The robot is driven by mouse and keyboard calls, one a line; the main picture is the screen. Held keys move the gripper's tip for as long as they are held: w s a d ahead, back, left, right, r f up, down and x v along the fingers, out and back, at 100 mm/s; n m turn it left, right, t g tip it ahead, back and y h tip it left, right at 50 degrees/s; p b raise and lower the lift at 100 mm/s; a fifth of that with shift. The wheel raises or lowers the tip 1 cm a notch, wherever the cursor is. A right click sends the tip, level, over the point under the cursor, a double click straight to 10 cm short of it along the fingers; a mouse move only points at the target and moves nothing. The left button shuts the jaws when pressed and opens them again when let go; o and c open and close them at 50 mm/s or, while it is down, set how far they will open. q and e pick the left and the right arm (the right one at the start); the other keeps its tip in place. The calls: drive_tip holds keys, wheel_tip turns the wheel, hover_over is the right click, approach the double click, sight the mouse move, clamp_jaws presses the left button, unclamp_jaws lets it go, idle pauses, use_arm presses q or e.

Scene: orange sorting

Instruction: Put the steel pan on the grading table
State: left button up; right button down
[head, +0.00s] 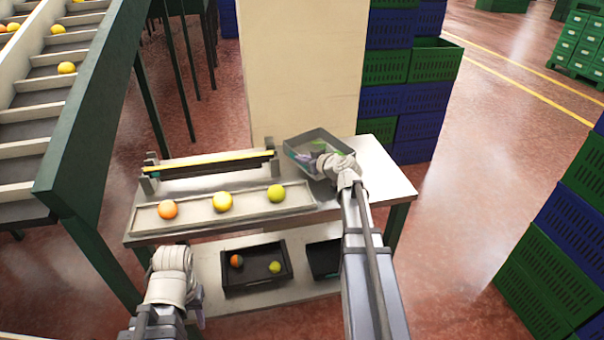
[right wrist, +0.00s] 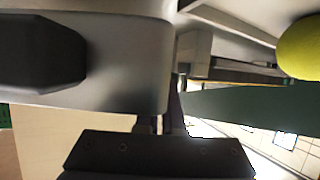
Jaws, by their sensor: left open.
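A grey, steel-looking pan (head: 297,169) is at the back right of the grading table (head: 385,178) in the head view, with small coloured things inside. My right gripper (head: 335,165) is at the pan's right side; the wrist hides its fingertips, so I cannot tell whether it grips the pan. The right wrist view shows a large grey part with a black block close up, and a yellow-green fruit (right wrist: 302,47) at upper right. My left gripper (head: 172,262) is open at the table's front left, apart from the pan.
A pale tray (head: 245,212) on the table holds an orange, a yellow and a yellow-green fruit. A rail with a yellow strip (head: 205,164) stands behind it. Dark bins (head: 262,285) sit on the lower shelf. A conveyor (head: 85,110) is left; crates (head: 405,90) stand behind.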

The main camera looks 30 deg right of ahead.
sight(303, 169)
drive_tip(key=shift+f+b, duration=1.9)
drive_tip(key=shift+b, duration=0.05)
drive_tip(key=shift+r, duration=0.15)
drive_tip(key=c, duration=1.5)
unclamp_jaws()
drive_tip(key=shift+f, duration=0.2)
drive_tip(key=o, duration=0.5)
drive_tip(key=shift+c, duration=0.2)
drive_tip(key=shift+r, duration=0.1)
